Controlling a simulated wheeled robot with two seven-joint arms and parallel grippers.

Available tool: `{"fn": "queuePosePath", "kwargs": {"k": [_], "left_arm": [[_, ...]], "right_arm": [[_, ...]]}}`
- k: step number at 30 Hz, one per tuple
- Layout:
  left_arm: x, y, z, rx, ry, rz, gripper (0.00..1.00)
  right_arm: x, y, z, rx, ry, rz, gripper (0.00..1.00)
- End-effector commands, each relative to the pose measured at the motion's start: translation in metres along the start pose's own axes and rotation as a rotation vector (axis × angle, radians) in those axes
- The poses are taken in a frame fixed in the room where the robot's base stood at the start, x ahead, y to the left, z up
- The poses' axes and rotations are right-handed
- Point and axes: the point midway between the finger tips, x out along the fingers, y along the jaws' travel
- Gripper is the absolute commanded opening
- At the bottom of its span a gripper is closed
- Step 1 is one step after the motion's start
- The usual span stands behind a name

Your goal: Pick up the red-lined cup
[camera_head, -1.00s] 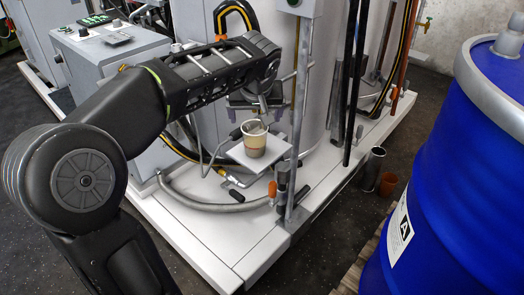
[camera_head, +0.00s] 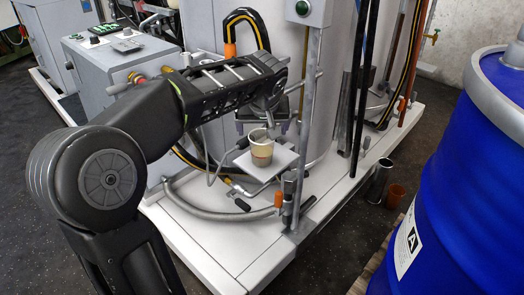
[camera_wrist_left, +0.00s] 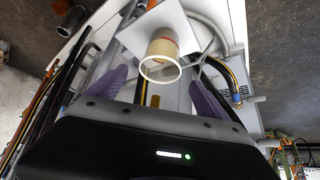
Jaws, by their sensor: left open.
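The cup (camera_head: 261,149) is pale with a tan-brown lower part and stands upright on a small white square plate (camera_head: 284,162) in the head view. In the left wrist view the cup (camera_wrist_left: 163,52) shows a white rim and a reddish band, with the plate (camera_wrist_left: 138,32) behind it. My left gripper (camera_head: 262,122) is just above and behind the cup in the head view, its fingers partly hidden. In the wrist view my left gripper (camera_wrist_left: 160,88) is open, with the fingers spread wide and the cup beyond them, near their middle line. I see no contact. My right gripper is out of view.
A blue drum (camera_head: 455,190) stands at the right. A post (camera_head: 308,110) rises right of the plate. Hoses (camera_head: 215,205) lie around it.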

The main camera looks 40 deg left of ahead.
Motion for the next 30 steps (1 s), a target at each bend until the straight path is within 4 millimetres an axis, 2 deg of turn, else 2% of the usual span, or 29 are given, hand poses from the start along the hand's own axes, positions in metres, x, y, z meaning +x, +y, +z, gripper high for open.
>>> {"fn": "queuePosePath", "kwargs": {"k": [6,10,29,30], "left_arm": [[0.034,-0.001,0.002,0.000,-0.003,-0.002,0.89],[0.046,0.000,0.001,0.001,-0.002,-0.001,0.89],[0.046,0.000,0.000,0.001,-0.001,0.000,0.89],[0.046,0.000,0.000,0.001,-0.001,0.000,0.86]], "right_arm": [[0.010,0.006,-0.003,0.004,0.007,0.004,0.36],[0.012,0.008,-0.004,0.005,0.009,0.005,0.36],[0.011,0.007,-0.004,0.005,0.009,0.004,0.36],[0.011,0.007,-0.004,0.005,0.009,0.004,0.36]]}}
